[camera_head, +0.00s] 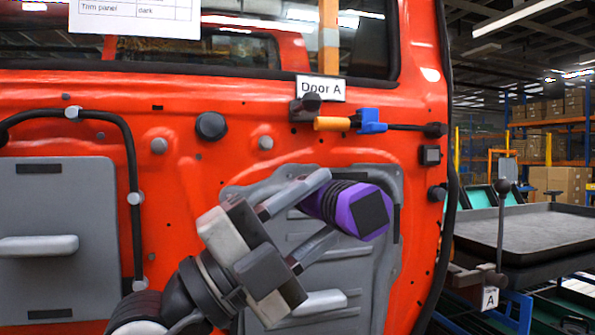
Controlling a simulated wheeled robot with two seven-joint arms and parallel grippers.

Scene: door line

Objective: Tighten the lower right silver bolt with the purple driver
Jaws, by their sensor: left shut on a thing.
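My left gripper (322,208) comes up from the lower left and is shut on the purple driver (344,206). The driver has a purple body with black ribs and a dark square end that faces me. It is held in front of the grey plate (385,245) on the right part of the orange-red door (225,100). Two grey-silver bolt heads show higher on the door, one at the left (159,145) and one at the right (265,142). I see no lower right bolt; the driver and gripper cover part of that area. My right gripper is not in view.
An orange and blue connector (370,121) sits below the "Door A" label (321,88). A black knob (211,126) and a black cable (130,160) are on the door. A grey panel (60,200) is at left. A dark tray (530,230) stands at right.

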